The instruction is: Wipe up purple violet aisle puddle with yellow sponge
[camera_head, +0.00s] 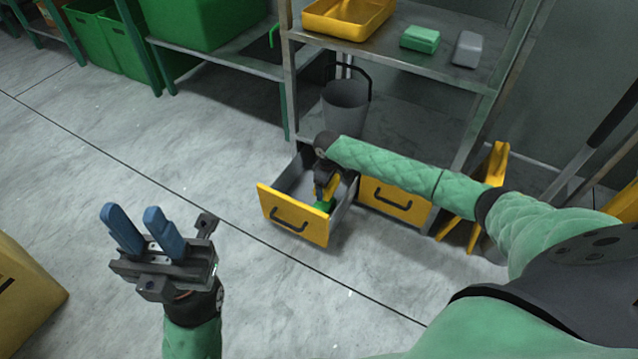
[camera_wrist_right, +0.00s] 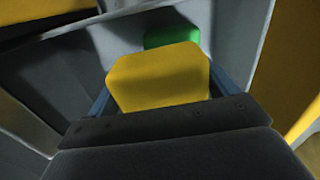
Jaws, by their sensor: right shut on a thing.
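The yellow sponge (camera_wrist_right: 158,78) is between the blue fingers of my right gripper (camera_wrist_right: 165,88) in the right wrist view. My right gripper (camera_head: 326,186) is shut on it, inside the open yellow-fronted drawer (camera_head: 278,222). In the head view a small yellow part of the sponge (camera_head: 331,187) shows beside the gripper. A green thing (camera_wrist_right: 172,37) lies in the drawer just beyond the sponge. My left gripper (camera_head: 143,230) is open and empty, raised over the floor at the left. No purple puddle is in view.
A metal shelf holds a yellow tray (camera_head: 347,17), a green block (camera_head: 420,38) and a grey block (camera_head: 467,49). A grey bucket (camera_head: 346,106) stands behind the drawer. A yellow folding stand (camera_head: 487,190) is at the right. The floor (camera_head: 150,140) left of the drawer is clear.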

